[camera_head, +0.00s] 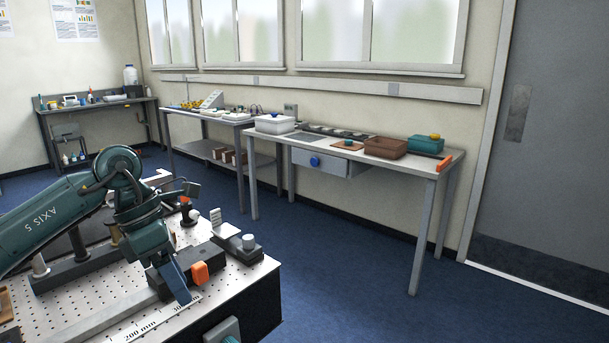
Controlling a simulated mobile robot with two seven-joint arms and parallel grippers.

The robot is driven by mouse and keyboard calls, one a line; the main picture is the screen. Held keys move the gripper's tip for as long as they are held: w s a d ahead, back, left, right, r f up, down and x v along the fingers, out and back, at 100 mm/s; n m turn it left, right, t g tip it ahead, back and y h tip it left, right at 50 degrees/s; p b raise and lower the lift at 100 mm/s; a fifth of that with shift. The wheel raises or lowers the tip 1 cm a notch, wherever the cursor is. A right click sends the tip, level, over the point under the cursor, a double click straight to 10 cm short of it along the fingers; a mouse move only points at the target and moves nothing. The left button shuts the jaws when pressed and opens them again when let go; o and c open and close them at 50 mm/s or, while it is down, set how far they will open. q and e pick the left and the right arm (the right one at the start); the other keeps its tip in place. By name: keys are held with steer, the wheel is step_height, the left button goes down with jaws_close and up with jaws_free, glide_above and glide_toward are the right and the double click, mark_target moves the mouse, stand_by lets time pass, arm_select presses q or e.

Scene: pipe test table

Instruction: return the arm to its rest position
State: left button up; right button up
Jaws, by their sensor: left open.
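My left arm (60,215), teal and marked AXIS 5, comes in from the left edge over the perforated bench top (120,303). Its wrist bends downward, and my left gripper (175,284) points down at the bench's front right part. The gripper is open. I see nothing held between the fingers. My right gripper is not in view.
A grey side table (400,167) with bins and a drawer stands along the wall. Blue floor (345,270) lies open between. A grey door (550,130) is at right.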

arm_select(q)
steer(key=s+d+f+n+h+p, duration=0.1)
steer(key=s+d+n+h, duration=0.3)
steer(key=d+h, duration=0.5)
steer(key=s+d+n+h, duration=0.4)
steer(key=d+h, duration=0.3)
steer(key=d, duration=0.4)
steer(key=w+a+f+n+t+y+p, duration=0.1)
steer(key=a+f+n+t+y, duration=0.4)
steer(key=n+t, duration=0.65)
steer(key=w+a+f+n+t+y+p, duration=0.1)
steer(key=a+f+n+t+y, duration=0.35)
steer(key=n, duration=1.15)
steer(key=s+a+f+n+g+y, duration=0.2)
steer(key=s+f, duration=0.4)
steer(key=f, duration=0.3)
steer(key=s+a+f+n+g+y, duration=0.2)
steer(key=s+f+n+y, duration=0.3)
steer(key=s+f+n, duration=0.2)
step_height(320, 180, down, 2)
steer(key=shift+a+f, duration=0.1)
steer(key=shift+a, duration=0.3)
